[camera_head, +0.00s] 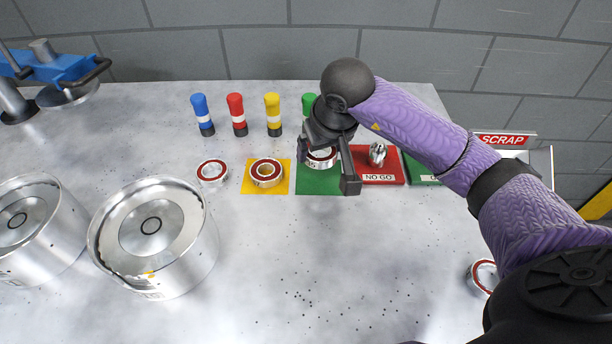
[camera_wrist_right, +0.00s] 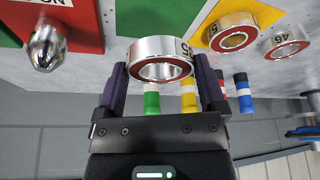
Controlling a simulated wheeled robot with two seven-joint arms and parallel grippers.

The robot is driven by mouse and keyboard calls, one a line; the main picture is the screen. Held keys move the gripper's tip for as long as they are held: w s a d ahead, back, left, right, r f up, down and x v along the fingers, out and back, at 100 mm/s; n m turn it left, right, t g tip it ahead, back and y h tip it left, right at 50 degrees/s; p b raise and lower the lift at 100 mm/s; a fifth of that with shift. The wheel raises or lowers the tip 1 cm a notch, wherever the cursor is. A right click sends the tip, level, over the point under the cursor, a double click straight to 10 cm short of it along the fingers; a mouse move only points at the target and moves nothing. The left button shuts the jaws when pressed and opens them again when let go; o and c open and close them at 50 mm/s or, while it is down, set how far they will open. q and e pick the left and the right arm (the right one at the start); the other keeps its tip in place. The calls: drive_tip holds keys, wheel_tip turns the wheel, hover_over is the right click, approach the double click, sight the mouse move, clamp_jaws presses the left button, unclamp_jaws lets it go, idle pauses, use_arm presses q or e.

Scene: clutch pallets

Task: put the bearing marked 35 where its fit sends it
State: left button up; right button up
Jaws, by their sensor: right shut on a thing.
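The bearing (camera_head: 321,159) has a steel ring with a red face and sits between the fingers of my right gripper (camera_head: 328,170). Its mark is partly readable and looks like 35. In the right wrist view the same bearing (camera_wrist_right: 160,66) is gripped across its sides by both fingers. It is at the green square (camera_head: 318,187); I cannot tell whether it touches it. To the left, a yellow square (camera_head: 251,183) bears another bearing (camera_head: 266,172). A red NO GO plate (camera_head: 392,165) holds a metal plug (camera_head: 377,153). My left gripper is not in view.
A loose bearing (camera_head: 212,172) lies left of the yellow square, another (camera_head: 483,277) at right beside my arm. Blue, red, yellow and green markers (camera_head: 272,114) stand behind. Two metal drums (camera_head: 153,237) stand at left. A SCRAP sign (camera_head: 503,140) is at right. The front middle is clear.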

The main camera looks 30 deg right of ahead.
sight(321, 179)
wheel_tip(321, 179, down, 5)
drive_tip(key=shift+r+b, duration=0.15)
drive_tip(key=shift+b, duration=0.4)
drive_tip(key=shift+f, duration=0.25)
drive_tip(key=shift+r, duration=0.1)
drive_tip(key=o, duration=1.3)
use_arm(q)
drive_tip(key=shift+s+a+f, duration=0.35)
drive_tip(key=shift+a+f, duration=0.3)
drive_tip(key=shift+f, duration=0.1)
